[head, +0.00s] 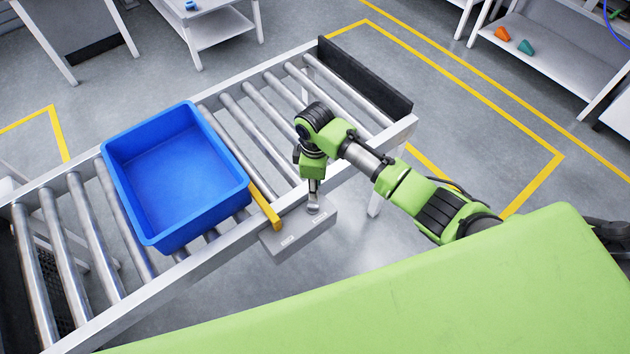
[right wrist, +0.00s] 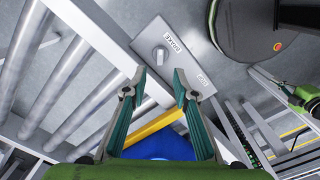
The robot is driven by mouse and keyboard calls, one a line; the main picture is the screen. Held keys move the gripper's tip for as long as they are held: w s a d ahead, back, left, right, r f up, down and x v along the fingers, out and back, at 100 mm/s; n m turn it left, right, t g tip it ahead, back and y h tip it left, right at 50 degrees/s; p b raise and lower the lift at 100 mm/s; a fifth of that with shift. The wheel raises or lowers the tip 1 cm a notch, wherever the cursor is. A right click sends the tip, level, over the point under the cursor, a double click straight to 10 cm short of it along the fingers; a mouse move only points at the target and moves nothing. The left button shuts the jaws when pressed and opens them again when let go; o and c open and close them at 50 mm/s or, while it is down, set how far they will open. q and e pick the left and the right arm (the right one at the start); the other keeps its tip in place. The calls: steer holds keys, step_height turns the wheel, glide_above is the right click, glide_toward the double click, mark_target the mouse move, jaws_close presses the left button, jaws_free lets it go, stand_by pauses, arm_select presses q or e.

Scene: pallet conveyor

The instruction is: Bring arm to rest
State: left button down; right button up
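My right arm reaches over the conveyor's near side in the head view. Its gripper (head: 314,205) points down over the right end of a grey control box (head: 290,236). In the right wrist view the gripper (right wrist: 160,80) is open, with nothing between its fingers. I cannot tell whether a finger touches the box.
An empty blue bin (head: 181,180) sits on the roller conveyor (head: 60,260), left of a yellow stop bar (head: 240,165). A black end plate (head: 365,78) closes the conveyor's far right end. Tables stand at the back, one shelf holding an orange part (head: 502,34) and a green part (head: 526,47).

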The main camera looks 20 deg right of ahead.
step_height(320, 180, up, 2)
steer(key=shift+r, duration=0.1)
stand_by(0.5)
